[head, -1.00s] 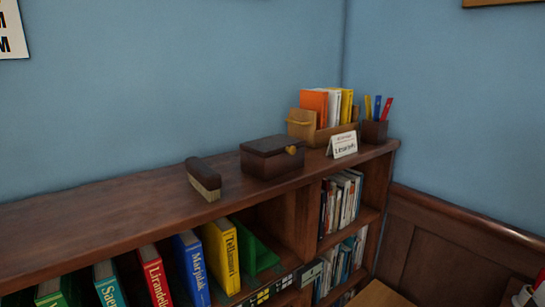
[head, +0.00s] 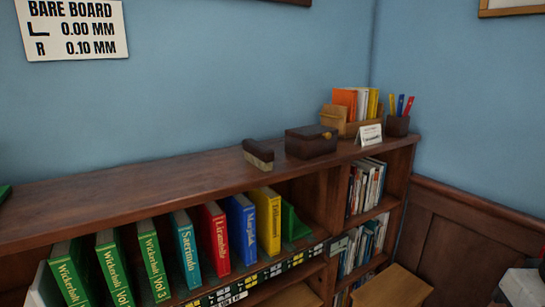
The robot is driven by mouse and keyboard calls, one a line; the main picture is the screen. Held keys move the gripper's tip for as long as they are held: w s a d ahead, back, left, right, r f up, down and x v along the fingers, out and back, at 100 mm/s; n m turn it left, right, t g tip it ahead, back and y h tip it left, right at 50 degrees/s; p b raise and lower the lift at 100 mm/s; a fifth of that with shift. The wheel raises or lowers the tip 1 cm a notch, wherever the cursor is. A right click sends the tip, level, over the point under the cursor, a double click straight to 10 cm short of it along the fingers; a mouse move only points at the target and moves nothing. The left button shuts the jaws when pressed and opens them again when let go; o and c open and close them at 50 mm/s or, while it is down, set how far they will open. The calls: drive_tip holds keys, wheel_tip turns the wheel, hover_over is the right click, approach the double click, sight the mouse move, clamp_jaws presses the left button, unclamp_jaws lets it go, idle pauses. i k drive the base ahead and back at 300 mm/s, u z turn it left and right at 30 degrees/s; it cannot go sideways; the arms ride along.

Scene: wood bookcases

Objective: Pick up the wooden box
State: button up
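The wooden box (head: 311,142) is a small dark brown lidded box with a brass-coloured clasp. It stands shut on the bookcase top (head: 150,183), right of the middle of the head view. A dark wooden brush (head: 258,154) with pale bristles lies just to its left, apart from it. My gripper is not in view, and nothing touches the box.
Right of the box stand a small white card (head: 368,135), a wooden holder with small books (head: 350,127) and a pen cup (head: 397,126). The bookcase top left of the brush is clear.

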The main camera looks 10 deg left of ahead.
sight(299, 148)
drive_tip(key=u, duration=0.4)
drive_tip(key=k, duration=0.85)
drive_tip(key=z, duration=0.55)
drive_tip(key=i, duration=1.4)
drive_tip(key=u, duration=0.8)
drive_tip(key=i, duration=0.6)
drive_tip(key=u, duration=0.6)
